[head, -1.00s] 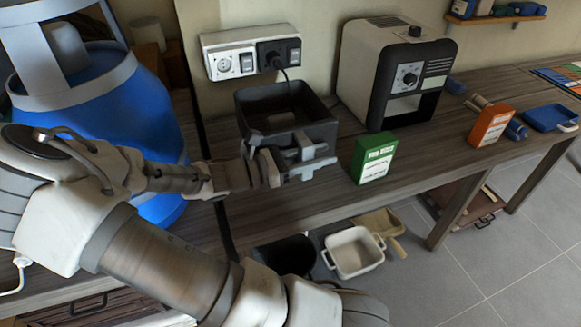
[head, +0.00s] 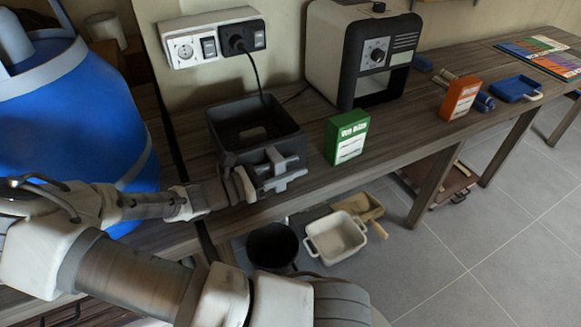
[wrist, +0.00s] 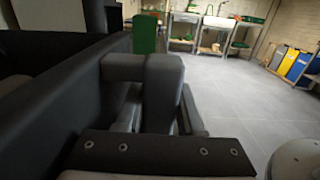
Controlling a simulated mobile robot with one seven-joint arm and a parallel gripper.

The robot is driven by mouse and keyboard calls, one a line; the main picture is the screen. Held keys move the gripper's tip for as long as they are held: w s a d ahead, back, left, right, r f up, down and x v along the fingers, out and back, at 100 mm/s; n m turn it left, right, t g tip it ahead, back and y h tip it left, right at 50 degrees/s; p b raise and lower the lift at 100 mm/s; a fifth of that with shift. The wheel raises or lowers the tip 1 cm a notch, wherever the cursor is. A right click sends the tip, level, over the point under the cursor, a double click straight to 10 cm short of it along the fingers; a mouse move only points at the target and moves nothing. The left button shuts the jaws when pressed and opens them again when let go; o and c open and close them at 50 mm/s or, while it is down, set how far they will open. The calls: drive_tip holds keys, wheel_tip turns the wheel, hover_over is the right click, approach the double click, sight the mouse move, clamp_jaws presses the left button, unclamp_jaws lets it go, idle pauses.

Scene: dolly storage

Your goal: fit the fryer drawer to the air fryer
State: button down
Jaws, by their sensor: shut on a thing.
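The black fryer drawer (head: 230,118) is an open square bin at the left end of the wooden counter, upright, its front handle towards me. My gripper (head: 278,172) is shut on the drawer's handle; in the wrist view the dark handle (wrist: 145,68) sits between the fingers. Whether the drawer touches the counter I cannot tell. The air fryer (head: 345,60), a cream and black box with a dial, stands further right and back on the counter. Its front shows a dark opening (head: 378,90) below the dial.
A green box (head: 347,138) stands between drawer and air fryer, near the front edge. An orange box (head: 460,98) and a blue tray (head: 516,88) are further right. A wall socket (head: 212,38) with a black cable is behind. A blue barrel (head: 75,100) is at left.

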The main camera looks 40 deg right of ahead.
drive_tip(key=c, duration=0.5)
unclamp_jaws()
drive_tip(key=shift+f, duration=0.1)
drive_tip(key=shift+f+b, duration=0.3)
drive_tip(key=shift+b, duration=0.45)
